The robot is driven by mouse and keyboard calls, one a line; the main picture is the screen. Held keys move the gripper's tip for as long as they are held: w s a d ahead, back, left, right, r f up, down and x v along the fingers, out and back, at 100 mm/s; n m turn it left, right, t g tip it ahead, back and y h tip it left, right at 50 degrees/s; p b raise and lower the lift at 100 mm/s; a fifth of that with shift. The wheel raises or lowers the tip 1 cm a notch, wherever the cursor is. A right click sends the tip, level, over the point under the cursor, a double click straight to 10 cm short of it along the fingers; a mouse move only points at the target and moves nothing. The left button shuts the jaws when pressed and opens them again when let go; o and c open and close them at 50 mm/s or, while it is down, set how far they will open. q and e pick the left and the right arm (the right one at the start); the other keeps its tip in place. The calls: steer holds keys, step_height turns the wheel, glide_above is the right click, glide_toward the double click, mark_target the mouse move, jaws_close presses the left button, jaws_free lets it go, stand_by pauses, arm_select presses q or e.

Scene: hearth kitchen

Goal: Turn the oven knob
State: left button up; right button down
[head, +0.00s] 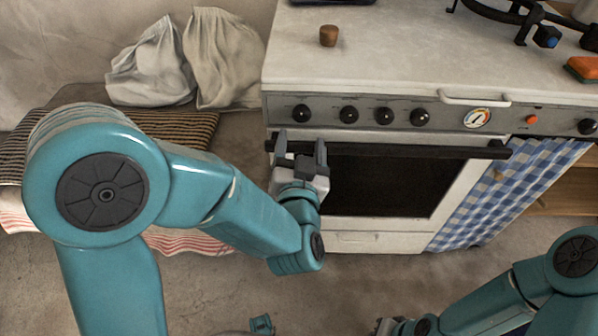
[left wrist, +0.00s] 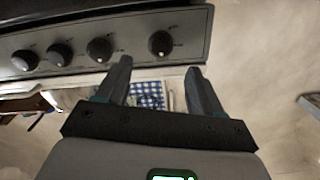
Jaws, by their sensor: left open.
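The oven front has a grey control panel (head: 448,116) with a row of black knobs. The leftmost knob (head: 301,113) is just beyond my left gripper (head: 301,141). Further right are a second knob (head: 349,114), a third (head: 384,115) and a fourth (head: 420,117). My left gripper is open and empty, its fingers pointing at the panel. In the left wrist view the leftmost knob (left wrist: 161,44) shows beyond the gap between the two fingertips (left wrist: 158,66), apart from them. My right gripper (head: 385,326) is partly cut off at the bottom edge; its jaws are unclear.
The oven door handle (head: 440,151) runs below the panel, close to my left gripper. A white rail (head: 475,99), a dial gauge (head: 477,119) and a red button (head: 531,119) are further right. A checked cloth (head: 515,185) hangs beside the oven. Sacks (head: 225,60) lie left.

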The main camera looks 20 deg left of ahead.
arm_select(q)
steer(key=b+v, duration=0.8)
steer(key=shift+s, duration=0.25)
